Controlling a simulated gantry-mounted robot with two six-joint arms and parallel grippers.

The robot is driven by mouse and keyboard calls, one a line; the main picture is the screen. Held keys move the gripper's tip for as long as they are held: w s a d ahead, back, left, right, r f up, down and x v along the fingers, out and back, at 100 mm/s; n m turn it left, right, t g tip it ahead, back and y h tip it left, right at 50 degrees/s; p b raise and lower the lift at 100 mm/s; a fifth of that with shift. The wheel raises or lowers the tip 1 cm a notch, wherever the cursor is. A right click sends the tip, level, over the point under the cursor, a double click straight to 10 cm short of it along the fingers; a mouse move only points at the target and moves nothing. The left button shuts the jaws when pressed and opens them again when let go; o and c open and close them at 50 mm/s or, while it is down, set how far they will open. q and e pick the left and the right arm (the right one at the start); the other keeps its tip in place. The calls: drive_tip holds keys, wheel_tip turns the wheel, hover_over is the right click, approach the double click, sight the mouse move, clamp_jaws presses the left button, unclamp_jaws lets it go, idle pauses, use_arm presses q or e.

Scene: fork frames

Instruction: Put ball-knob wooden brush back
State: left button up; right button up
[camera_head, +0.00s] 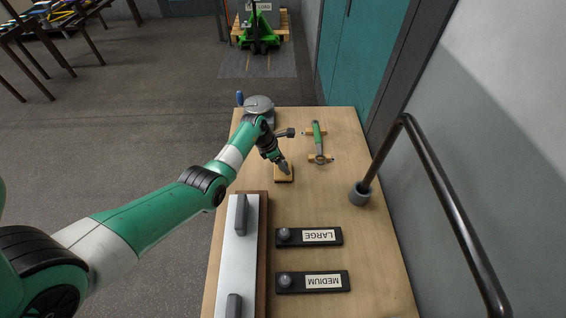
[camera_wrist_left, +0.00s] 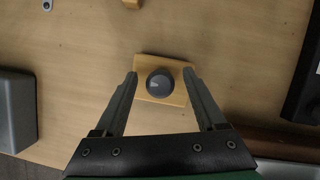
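The ball-knob wooden brush (camera_head: 284,179) is a small yellowish wooden block lying on the wooden bench. In the left wrist view the brush (camera_wrist_left: 177,97) shows from above with its dark round knob (camera_wrist_left: 160,82) on top. My left gripper (camera_head: 285,168) is over the brush in the head view. In the left wrist view my left gripper (camera_wrist_left: 160,76) is open, one finger on each side of the knob; contact cannot be told. My right gripper is not in view.
A green-handled tool (camera_head: 317,138) rests on wooden holders behind. Black knobbed blocks labelled LARGE (camera_head: 309,237) and MEDIUM (camera_head: 312,282) lie in front. A metal plate with handles (camera_head: 239,262) is at left. A grey pipe (camera_head: 420,155) rises at right.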

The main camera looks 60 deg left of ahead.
use_arm(q)
drive_tip(key=shift+f, duration=0.1)
drive_tip(key=p+v, duration=0.7)
drive_tip(key=v, duration=0.4)
drive_tip(key=shift+r, duration=0.4)
